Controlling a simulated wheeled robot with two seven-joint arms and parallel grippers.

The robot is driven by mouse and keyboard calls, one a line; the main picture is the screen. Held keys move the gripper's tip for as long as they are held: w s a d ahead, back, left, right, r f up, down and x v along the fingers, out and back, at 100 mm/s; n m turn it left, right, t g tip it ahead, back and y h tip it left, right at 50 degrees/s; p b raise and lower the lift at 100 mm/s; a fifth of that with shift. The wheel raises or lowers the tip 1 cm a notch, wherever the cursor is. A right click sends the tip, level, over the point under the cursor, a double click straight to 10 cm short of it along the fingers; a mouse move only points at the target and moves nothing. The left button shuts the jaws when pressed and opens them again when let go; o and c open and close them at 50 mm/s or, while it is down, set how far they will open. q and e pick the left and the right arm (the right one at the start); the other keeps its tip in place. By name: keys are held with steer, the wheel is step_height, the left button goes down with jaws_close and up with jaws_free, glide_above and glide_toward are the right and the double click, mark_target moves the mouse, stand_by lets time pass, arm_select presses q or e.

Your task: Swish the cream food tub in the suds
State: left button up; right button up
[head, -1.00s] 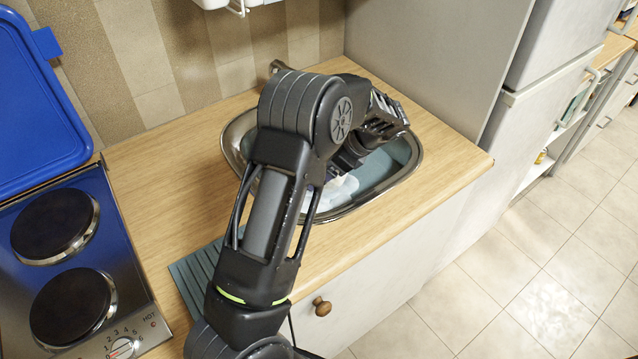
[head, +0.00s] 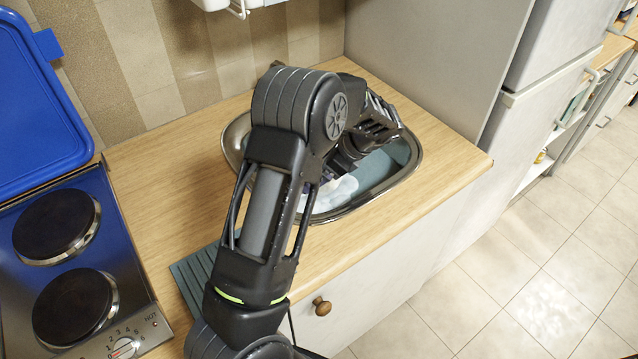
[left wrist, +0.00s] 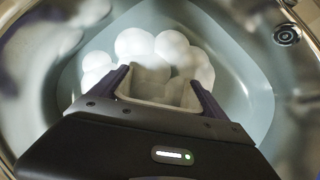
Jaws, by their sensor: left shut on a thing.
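In the left wrist view my left gripper (left wrist: 160,90) is shut on the cream food tub (left wrist: 158,101), with one dark finger on each side of it. In the head view my left arm reaches over the sink and hides the tub and the fingertips. My right gripper is not in view.
The metal sink (head: 408,178) is set in a wooden worktop (head: 165,160). A ribbed grey mat (head: 195,280) lies under my arm.

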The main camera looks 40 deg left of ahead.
arm_select(q)
steer(key=shift+w+d, duration=0.25)
steer(key=shift+w, duration=0.7)
steer(key=shift+s, duration=0.1)
steer(key=shift+s+a+p, duration=0.15)
steer(key=shift+s+a, duration=0.1)
steer(key=shift+s, duration=0.55)
steer(key=shift+s+a+p, duration=0.15)
steer(key=shift+s+a, duration=0.1)
steer(key=shift+s, duration=0.55)
